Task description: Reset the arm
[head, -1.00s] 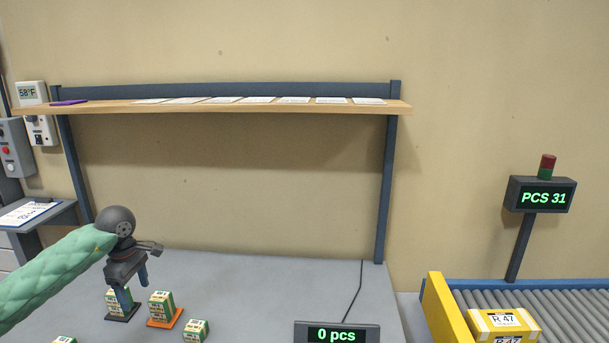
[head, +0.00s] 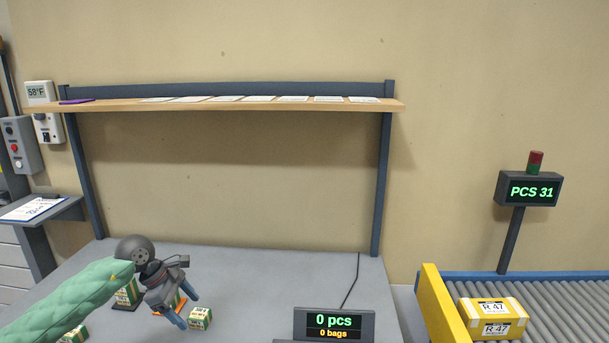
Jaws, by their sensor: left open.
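My left arm in its green sleeve comes in from the lower left. My left gripper (head: 183,309) is open with its two blue fingers apart and nothing seen between them. It is above the grey table (head: 255,285), in front of the small green and cream boxes. One box (head: 127,293) stands on a dark base at its left. Another on an orange base (head: 176,301) is mostly hidden behind the gripper. A loose box (head: 199,318) lies just right of the fingers. One more box (head: 76,334) shows at the bottom left, partly hidden by the arm. My right gripper is not in view.
A wooden shelf (head: 250,104) with several white cards and a purple item (head: 77,101) spans the back. A counter display (head: 334,325) stands at the table's front. At right, a yellow-sided roller conveyor (head: 560,300) carries a yellow carton (head: 493,319). The table's middle is clear.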

